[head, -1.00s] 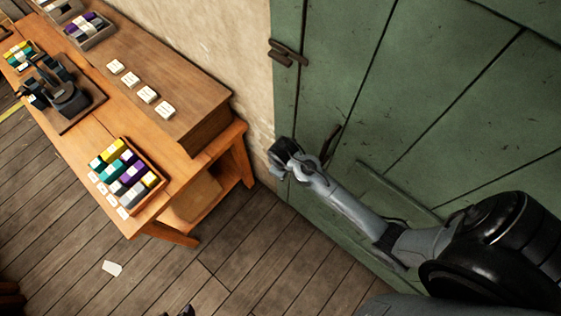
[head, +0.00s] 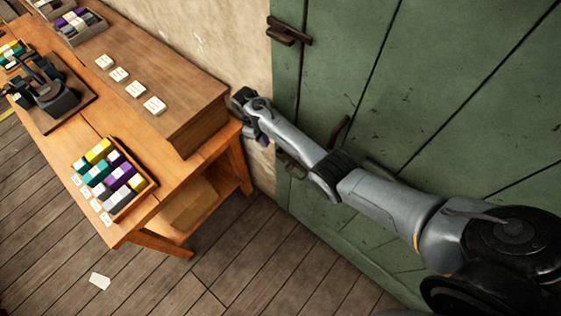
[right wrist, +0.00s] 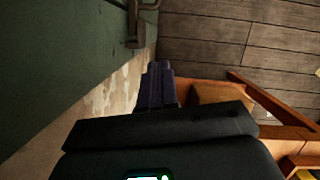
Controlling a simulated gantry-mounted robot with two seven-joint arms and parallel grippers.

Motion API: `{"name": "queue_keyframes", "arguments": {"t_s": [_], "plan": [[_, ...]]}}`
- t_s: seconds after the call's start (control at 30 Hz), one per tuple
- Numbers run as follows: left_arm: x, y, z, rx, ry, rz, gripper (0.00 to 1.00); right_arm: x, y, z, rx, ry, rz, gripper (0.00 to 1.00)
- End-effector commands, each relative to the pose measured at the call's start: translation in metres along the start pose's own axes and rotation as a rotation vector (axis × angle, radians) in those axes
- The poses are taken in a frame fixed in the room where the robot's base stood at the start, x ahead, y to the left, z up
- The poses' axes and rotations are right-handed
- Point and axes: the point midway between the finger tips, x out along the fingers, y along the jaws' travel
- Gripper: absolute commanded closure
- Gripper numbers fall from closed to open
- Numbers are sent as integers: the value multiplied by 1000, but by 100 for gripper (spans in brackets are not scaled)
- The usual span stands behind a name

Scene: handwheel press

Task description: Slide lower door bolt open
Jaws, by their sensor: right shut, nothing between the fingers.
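The green door (head: 430,100) fills the right of the head view. Its lower bolt (head: 292,168) is a dark metal fitting on the door's left edge, partly covered by my right forearm. The lower bolt also shows at the top of the right wrist view (right wrist: 138,22), by the door edge. My right gripper (head: 241,99) is shut and empty. It is left of the door edge, in front of the wall near the bench's end, apart from the bolt. Its fingers also show in the right wrist view (right wrist: 158,72). My left gripper is not in view.
An upper bolt (head: 288,31) and a door handle (head: 340,131) are on the door. A wooden bench (head: 130,215) stands left, close to my right gripper, with a box of coloured blocks (head: 142,190) on it. The plank floor in front is mostly clear.

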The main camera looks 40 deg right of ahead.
Motion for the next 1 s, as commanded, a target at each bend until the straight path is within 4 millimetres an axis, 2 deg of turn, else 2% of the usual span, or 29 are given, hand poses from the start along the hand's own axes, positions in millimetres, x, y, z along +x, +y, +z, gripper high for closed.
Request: {"name": "queue_keyframes", "arguments": {"t_s": [0.17, 0.33, 0.93, 0.97, 1.0], "plan": [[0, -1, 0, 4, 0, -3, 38, 1, 0, 0, 1, 1, 0, 100], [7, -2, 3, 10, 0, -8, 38, 11, 0, -1, 1, 0, 0, 100], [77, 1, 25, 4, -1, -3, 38, 110, 0, -2, 2, 1, 1, 100], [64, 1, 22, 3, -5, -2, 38, 102, 0, 7, 2, -1, 1, 100], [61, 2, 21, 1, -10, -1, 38, 103, 0, 13, 2, -1, 1, 100]]}}
